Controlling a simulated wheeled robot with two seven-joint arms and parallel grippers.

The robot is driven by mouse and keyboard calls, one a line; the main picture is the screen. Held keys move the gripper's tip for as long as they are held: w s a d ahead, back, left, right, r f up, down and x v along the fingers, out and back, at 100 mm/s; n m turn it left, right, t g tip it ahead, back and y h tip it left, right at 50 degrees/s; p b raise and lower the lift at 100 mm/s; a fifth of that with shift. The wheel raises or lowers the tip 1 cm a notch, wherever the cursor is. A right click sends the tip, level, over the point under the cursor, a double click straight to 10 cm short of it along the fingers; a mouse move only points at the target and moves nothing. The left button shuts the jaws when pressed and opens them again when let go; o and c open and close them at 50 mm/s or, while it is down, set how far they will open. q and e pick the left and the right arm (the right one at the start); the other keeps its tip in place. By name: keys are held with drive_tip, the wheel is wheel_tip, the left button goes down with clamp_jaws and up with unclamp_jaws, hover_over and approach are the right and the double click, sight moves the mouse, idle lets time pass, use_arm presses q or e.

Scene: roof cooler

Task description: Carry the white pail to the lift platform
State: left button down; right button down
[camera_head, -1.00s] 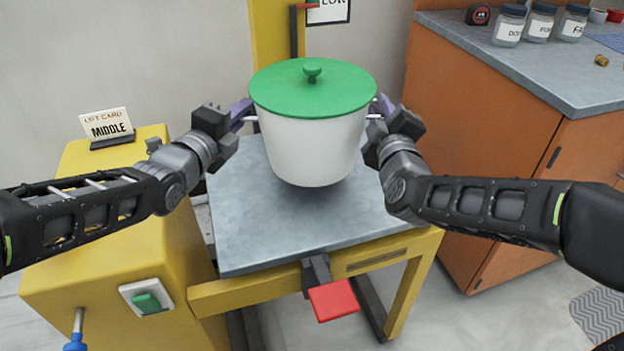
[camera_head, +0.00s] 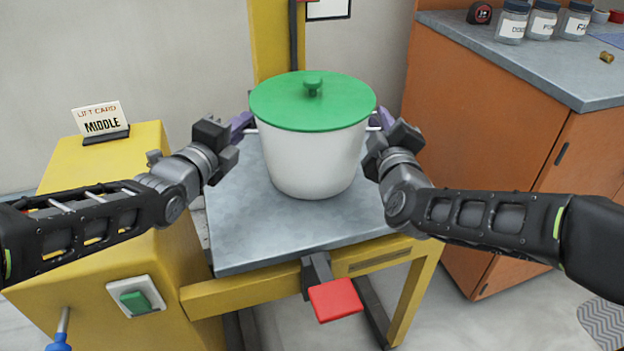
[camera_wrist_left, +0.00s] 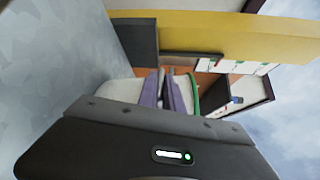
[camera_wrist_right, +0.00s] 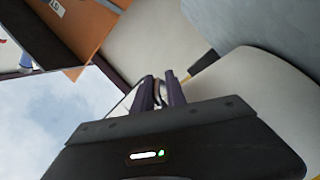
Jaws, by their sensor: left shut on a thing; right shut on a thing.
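The white pail (camera_head: 312,165) with a green lid (camera_head: 312,101) is upright over the grey lift platform (camera_head: 265,243). I cannot tell for sure whether its base touches the platform. My left gripper (camera_head: 246,124) is shut on the pail's left handle, and its purple fingers show closed in the left wrist view (camera_wrist_left: 165,92). My right gripper (camera_head: 380,115) is shut on the right handle, and its fingers show closed in the right wrist view (camera_wrist_right: 162,92). The gripped handles are mostly hidden by the fingers.
A red pedal (camera_head: 335,300) sticks out at the platform's front. A yellow box (camera_head: 120,240) at left bears a green switch (camera_head: 136,301) and a card reading MIDDLE (camera_head: 101,120). An orange cabinet (camera_head: 490,150) with jars (camera_head: 542,20) stands at right. A yellow post (camera_head: 272,40) rises behind.

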use_arm(q)
drive_tip(key=c, duration=1.5)
unclamp_jaws()
drive_tip(key=shift+f, duration=0.2)
use_arm(e)
drive_tip(key=c, duration=1.4)
unclamp_jaws()
drive_tip(key=shift+f, duration=0.15)
drive_tip(key=shift+o, duration=0.2)
use_arm(q)
drive_tip(key=v, duration=1.2)
drive_tip(key=shift+d, duration=0.1)
use_arm(e)
drive_tip(key=s, duration=0.7)
drive_tip(key=shift+s, duration=0.25)
